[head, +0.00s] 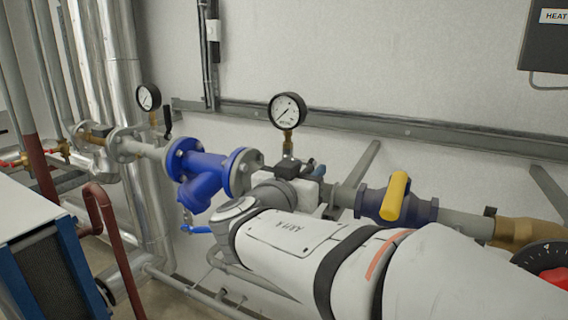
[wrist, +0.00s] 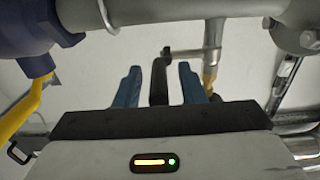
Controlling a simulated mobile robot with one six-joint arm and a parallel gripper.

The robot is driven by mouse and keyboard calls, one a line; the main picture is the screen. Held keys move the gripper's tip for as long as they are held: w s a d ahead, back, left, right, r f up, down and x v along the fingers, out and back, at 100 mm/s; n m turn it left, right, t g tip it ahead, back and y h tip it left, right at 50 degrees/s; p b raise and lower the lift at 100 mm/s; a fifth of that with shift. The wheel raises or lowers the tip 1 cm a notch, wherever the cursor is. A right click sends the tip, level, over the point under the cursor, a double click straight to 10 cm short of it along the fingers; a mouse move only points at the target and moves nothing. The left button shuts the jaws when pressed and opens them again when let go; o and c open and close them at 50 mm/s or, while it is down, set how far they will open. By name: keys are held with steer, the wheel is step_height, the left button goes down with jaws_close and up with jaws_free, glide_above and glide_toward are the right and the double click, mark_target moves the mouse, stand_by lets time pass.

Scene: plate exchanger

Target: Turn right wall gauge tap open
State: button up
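The right wall gauge (head: 287,110) has a white round face and stands on a brass stem above the pipe. Its tap's black lever (wrist: 160,82) shows in the wrist view, joined to a grey valve body beside a brass fitting (wrist: 210,76). My gripper (wrist: 160,88) is open, with one blue finger on each side of the lever and a narrow gap at both sides. In the head view my gripper (head: 314,168) is just below the gauge stem, and my wrist and arm hide most of the tap there.
A left gauge (head: 148,97) with a black lever (head: 167,121) stands farther left. A blue strainer (head: 205,171) sits between the gauges. A valve with a yellow handle (head: 396,197) is close to the right of my gripper. A grey rail (head: 400,129) runs along the wall behind.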

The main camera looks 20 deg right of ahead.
steer(key=shift+w+d, duration=0.25)
steer(key=shift+d, duration=0.15)
steer(key=shift+c, duration=0.6)
jaws_close()
